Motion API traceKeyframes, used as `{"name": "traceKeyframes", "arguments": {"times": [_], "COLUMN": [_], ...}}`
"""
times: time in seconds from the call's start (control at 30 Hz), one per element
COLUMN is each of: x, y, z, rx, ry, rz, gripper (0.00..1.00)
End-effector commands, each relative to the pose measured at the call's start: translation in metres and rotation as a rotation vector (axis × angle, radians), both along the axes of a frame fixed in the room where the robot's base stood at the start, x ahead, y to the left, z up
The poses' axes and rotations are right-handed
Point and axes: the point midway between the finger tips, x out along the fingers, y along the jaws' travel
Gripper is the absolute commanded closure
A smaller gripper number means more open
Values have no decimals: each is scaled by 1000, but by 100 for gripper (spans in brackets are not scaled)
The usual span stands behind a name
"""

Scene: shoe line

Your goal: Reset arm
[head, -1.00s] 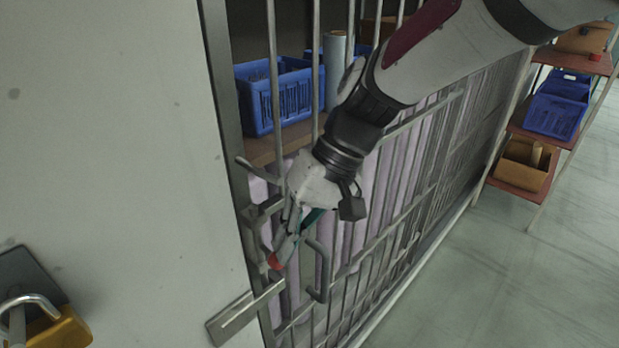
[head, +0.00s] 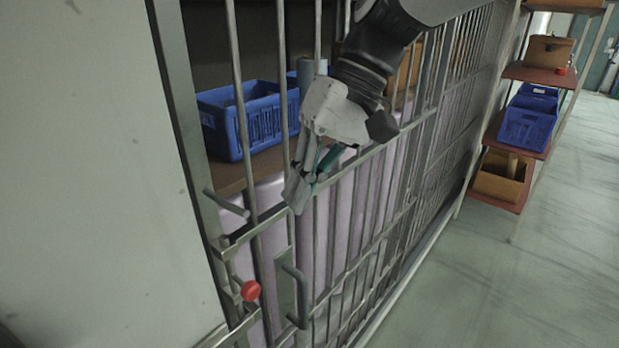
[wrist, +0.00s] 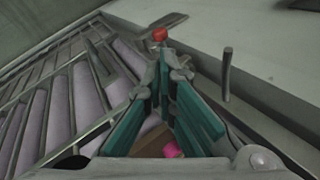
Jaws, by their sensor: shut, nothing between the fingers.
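My gripper (head: 296,203) is in front of the barred metal gate (head: 281,120) in the head view, pointing down and a little left. Its fingers are shut and empty. It is above the gate's handle (head: 295,296) and the red knob (head: 251,290), apart from both. In the wrist view the green-padded fingers of my gripper (wrist: 162,58) come together at their tips, and the red knob (wrist: 160,34) shows just beyond them.
A blue crate (head: 222,140) stands on a shelf behind the bars. A pale wall (head: 80,170) fills the left. A rack (head: 520,165) with a blue crate (head: 527,130) and boxes stands at the right. The floor (head: 490,290) at lower right is clear.

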Motion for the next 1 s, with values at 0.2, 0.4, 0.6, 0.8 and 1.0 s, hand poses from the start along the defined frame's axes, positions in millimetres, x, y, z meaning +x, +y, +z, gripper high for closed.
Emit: {"name": "traceKeyframes", "arguments": {"times": [0.2, 0.4, 0.6, 0.8, 1.0], "x": [0, -2, -18, -45, -75], "y": [0, -9, -62, -132, -191], "z": [1, 1, 3, -3, -16], "rx": [0, -13, -102, -211, -297], "ry": [0, -20, -143, -312, -473], "rz": [0, -23, -164, -353, -522], "gripper": [100, 100, 100, 100, 100]}}
